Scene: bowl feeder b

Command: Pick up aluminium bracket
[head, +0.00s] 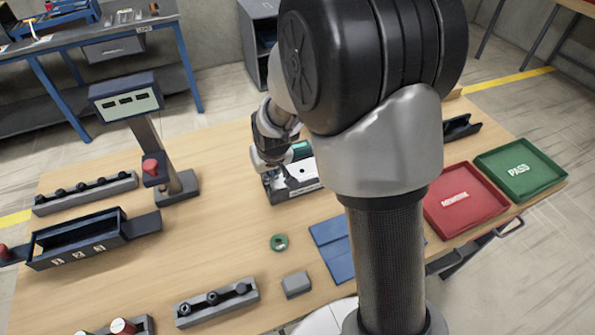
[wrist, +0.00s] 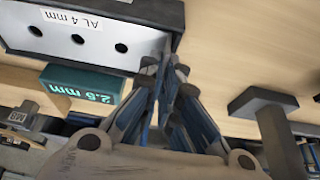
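A light grey metal plate (wrist: 75,45) with a white "AL 4 mm" label and several dark round holes is at the upper left of the wrist view. It sits against a dark housing (wrist: 140,12). I take it for the aluminium bracket, but its full shape is not visible. In the head view a pale plate (head: 302,172) shows in a dark holder (head: 275,188) on the bench. My gripper (wrist: 166,70) is just right of the plate in the wrist view, its fingertips close together. Whether anything is between them is unclear. In the head view my gripper (head: 270,160) is at the holder's left side, partly hidden by my arm.
A teal "2.5 mm" block (wrist: 85,82) lies beside the plate. A post with a display (head: 125,97) stands left. Red (head: 432,213) and green (head: 550,180) trays are right.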

